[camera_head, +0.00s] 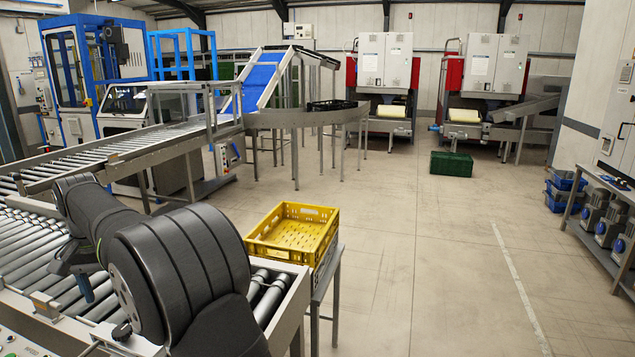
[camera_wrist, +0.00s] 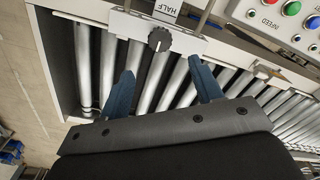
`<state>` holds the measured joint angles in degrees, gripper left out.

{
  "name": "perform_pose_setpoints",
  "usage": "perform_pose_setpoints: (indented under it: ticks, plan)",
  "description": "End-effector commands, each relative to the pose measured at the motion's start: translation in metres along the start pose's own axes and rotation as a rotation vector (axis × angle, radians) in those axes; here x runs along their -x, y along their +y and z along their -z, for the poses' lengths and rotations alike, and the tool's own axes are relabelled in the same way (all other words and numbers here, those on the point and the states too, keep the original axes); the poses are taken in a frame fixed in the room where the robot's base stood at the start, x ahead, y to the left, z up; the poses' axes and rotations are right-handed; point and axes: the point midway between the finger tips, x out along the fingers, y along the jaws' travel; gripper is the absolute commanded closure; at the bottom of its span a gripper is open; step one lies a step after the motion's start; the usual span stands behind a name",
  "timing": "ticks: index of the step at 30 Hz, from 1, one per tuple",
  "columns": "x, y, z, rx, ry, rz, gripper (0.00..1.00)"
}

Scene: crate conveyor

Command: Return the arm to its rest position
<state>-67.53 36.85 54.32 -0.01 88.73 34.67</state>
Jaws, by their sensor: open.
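My gripper (camera_wrist: 162,65) shows in the wrist view with its two blue fingers spread apart and nothing between them. A black knob (camera_wrist: 158,39) with a white pointer line lies just beyond the fingertips, below a label reading HALF; the fingers appear apart from it. In the head view my dark arm reaches over the roller conveyor (camera_head: 30,258) at lower left. One blue finger (camera_head: 85,289) shows below the wrist there; the rest of the gripper is hidden behind my arm. The knob also shows in the head view (camera_head: 122,331).
A control panel (camera_wrist: 283,30) with coloured buttons is at upper right in the wrist view. A yellow crate (camera_head: 293,232) stands at the conveyor's end, right of my arm. A green crate (camera_head: 451,164) is on the floor farther back. The floor at centre right is clear.

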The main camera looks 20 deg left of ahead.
Motion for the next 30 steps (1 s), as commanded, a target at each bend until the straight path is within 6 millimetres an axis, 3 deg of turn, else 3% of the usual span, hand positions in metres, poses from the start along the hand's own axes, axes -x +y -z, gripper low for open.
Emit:
perform_pose_setpoints:
  ticks: [13, 30]
  plan:
    - [0.079, 0.000, 0.000, 0.000, 0.002, 0.002, 0.41]
    - [-0.028, 0.000, -0.001, 0.000, -0.004, -0.003, 0.41]
